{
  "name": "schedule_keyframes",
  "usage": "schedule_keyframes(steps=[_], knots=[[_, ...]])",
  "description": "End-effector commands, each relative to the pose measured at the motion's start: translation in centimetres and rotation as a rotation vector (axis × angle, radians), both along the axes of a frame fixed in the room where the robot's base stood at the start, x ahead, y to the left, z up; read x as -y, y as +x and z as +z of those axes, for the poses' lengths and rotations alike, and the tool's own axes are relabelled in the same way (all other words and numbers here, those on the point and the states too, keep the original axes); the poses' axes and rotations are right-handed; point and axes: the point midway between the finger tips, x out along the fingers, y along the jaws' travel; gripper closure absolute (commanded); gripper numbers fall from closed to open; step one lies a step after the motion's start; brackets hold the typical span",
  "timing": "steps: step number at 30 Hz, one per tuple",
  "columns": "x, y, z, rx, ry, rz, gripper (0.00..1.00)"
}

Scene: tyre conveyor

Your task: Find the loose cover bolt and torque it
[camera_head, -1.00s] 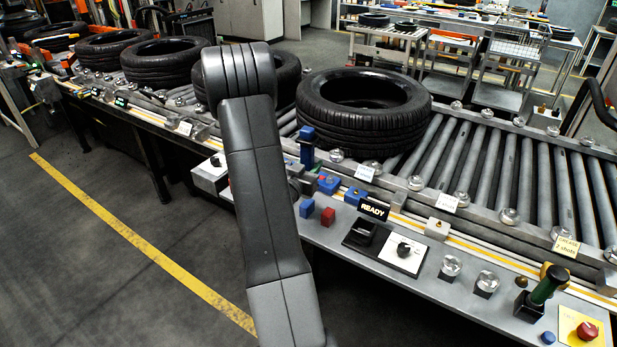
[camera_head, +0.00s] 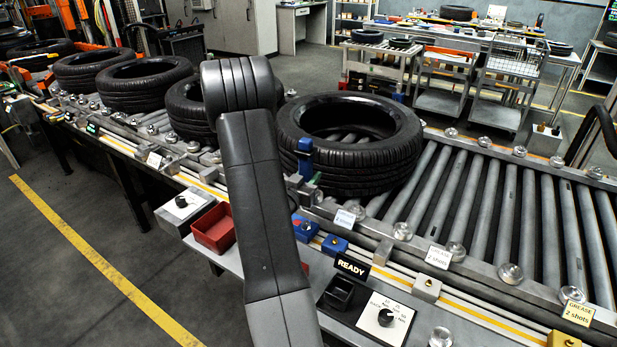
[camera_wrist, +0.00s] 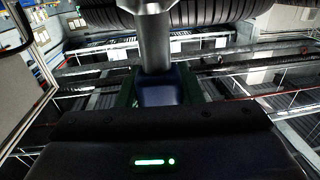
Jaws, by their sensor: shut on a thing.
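In the wrist view my gripper (camera_wrist: 158,78) is shut on a blue-bodied tool (camera_wrist: 160,92), with green-edged fingers on either side. Several round silver bolt-like heads (camera_head: 403,231) sit along the conveyor's front rail, others on the back rail (camera_head: 485,141). I cannot tell which is loose. An upright blue piece (camera_head: 305,158) stands before the nearest tyre; I cannot tell whether it is the tool.
A tyre (camera_head: 350,168) lies on the roller conveyor (camera_head: 480,195), with more tyres to the left. A READY sign (camera_head: 352,266), a selector switch (camera_head: 386,315) and a red bin (camera_head: 214,229) line the front ledge. The floor at left is clear.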

Motion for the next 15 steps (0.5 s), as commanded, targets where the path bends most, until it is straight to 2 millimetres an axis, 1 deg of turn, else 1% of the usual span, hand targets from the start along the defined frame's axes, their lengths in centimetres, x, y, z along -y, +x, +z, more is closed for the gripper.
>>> schedule_keyframes(steps=[13, 15], knots=[[-0.01, 0.03, -0.02, 0.005, 0.001, -0.001, 0.95], [0.00, 0.02, -0.62, 0.003, -0.001, -0.001, 0.95]])
